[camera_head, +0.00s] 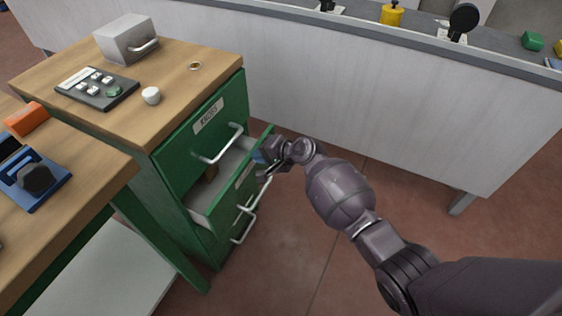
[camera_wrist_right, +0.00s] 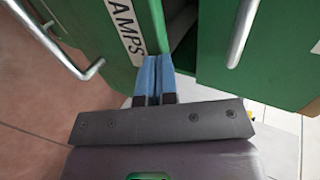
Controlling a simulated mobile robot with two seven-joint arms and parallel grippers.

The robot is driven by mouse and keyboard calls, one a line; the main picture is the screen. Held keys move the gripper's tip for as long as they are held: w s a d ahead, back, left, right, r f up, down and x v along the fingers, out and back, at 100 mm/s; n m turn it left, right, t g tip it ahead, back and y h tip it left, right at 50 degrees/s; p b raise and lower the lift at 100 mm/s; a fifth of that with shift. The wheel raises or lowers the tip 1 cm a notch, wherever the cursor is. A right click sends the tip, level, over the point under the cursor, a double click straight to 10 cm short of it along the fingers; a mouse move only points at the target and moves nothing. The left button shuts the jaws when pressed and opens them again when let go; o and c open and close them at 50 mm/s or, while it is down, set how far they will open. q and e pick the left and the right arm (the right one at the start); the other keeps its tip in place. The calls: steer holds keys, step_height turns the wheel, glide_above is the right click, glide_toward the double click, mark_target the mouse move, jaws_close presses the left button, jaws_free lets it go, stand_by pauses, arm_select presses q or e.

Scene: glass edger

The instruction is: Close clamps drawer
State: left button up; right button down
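The clamps drawer (camera_head: 228,208) is the middle drawer of a green cabinet and is pulled partly out. My left gripper is not in view.
The drawer above (camera_head: 205,128) is shut. A bottom handle (camera_head: 243,229) shows below. A long white counter (camera_head: 400,110) stands behind.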

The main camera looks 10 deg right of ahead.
steer(key=w+a, duration=0.2)
steer(key=a, duration=0.1)
steer(key=shift+w+a+b, duration=0.2)
steer(key=shift+a+b, duration=0.05)
steer(key=shift+b, duration=0.1)
stand_by(0.3)
